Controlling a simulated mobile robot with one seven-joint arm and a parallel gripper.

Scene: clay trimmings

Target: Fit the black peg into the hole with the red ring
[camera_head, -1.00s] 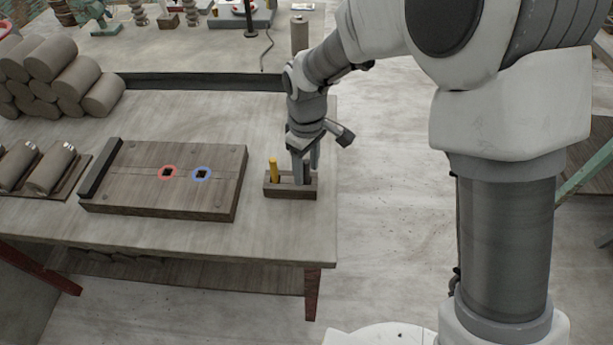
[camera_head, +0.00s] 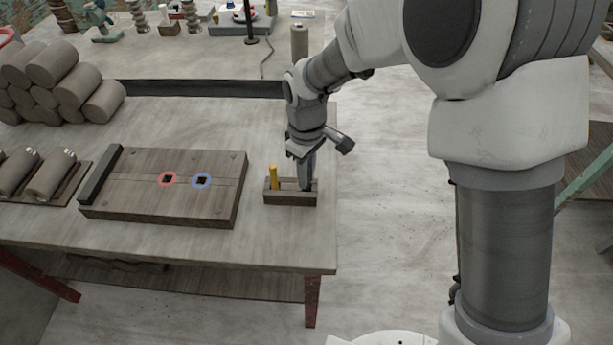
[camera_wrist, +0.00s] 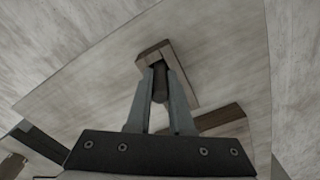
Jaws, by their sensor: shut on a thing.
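My gripper (camera_head: 306,184) is shut over the right end of a small wooden holder (camera_head: 290,199). In the wrist view, its two fingers (camera_wrist: 163,90) close on a dark round peg (camera_wrist: 161,84), the black peg, between them. In the head view the fingers hide the peg. I cannot tell whether it still sits in the holder. The holder also shows in the wrist view (camera_wrist: 148,55). A yellow peg (camera_head: 273,176) stands upright in the holder's left end. A wooden board (camera_head: 135,200) to the left has a hole with a red ring (camera_head: 167,173) and one with a blue ring (camera_head: 207,187).
A dark bar (camera_head: 101,175) runs along the board's left edge. Clay rolls (camera_head: 52,174) lie on a small board further left, and a stack of clay cylinders (camera_head: 77,84) stands behind. The table (camera_head: 205,125) is clear between board and holder. Its right edge is close by.

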